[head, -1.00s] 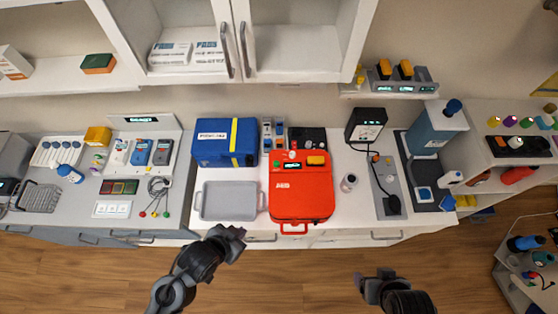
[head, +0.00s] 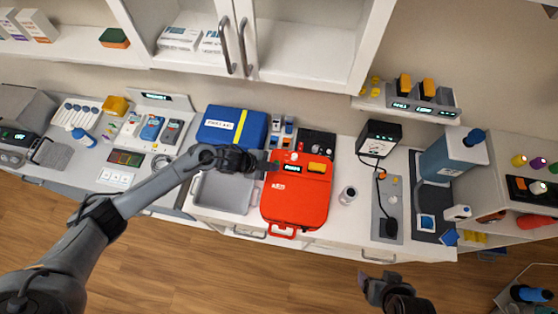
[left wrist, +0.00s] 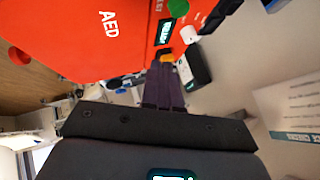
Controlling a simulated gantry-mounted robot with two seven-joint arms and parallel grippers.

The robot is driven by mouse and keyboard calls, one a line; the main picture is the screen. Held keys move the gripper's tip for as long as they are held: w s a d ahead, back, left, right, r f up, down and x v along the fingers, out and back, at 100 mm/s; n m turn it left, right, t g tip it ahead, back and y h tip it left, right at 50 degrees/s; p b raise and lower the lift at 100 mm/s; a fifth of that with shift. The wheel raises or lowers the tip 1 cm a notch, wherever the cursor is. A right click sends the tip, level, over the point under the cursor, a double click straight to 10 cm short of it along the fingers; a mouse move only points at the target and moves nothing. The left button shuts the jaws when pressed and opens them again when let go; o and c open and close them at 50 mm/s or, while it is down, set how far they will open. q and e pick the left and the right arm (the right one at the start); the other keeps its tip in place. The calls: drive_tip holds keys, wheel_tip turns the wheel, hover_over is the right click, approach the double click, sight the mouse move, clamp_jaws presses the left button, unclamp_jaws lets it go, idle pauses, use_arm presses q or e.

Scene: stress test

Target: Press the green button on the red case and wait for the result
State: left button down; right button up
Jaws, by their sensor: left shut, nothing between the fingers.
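The red case (head: 297,197), marked AED, lies on the white counter. Its top strip has a small lit display (head: 293,168), a white knob (head: 294,156) and an orange part (head: 317,167). The green button (left wrist: 178,8) shows at the top of the left wrist view; in the head view my left gripper covers its place. My left gripper (head: 270,165) is shut and empty, its tips over the case's upper left corner. In the left wrist view the closed fingers appear apart from the button. My right gripper (head: 374,286) hangs in front of the counter, its jaws unclear.
A blue case (head: 232,127) and a grey tray (head: 226,193) lie left of the red case, the tray partly under my left arm. A small jar (head: 348,194) and a black boxed device (head: 379,138) stand to the right.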

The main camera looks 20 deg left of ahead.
use_arm(q)
drive_tip(key=w+a+r+t, duration=0.1)
drive_tip(key=w+r, duration=0.3)
drive_tip(key=r, duration=0.1)
drive_tip(key=shift+w+a, duration=0.15)
drive_tip(key=shift+w, duration=0.2)
drive_tip(key=shift+f, duration=0.1)
wheel_tip(320, 180, down, 7)
drive_tip(key=b, duration=0.6)
drive_tip(key=shift+r, duration=0.2)
drive_tip(key=shift+f+b, duration=0.8)
drive_tip(key=shift+f, duration=0.2)
idle(0.5)
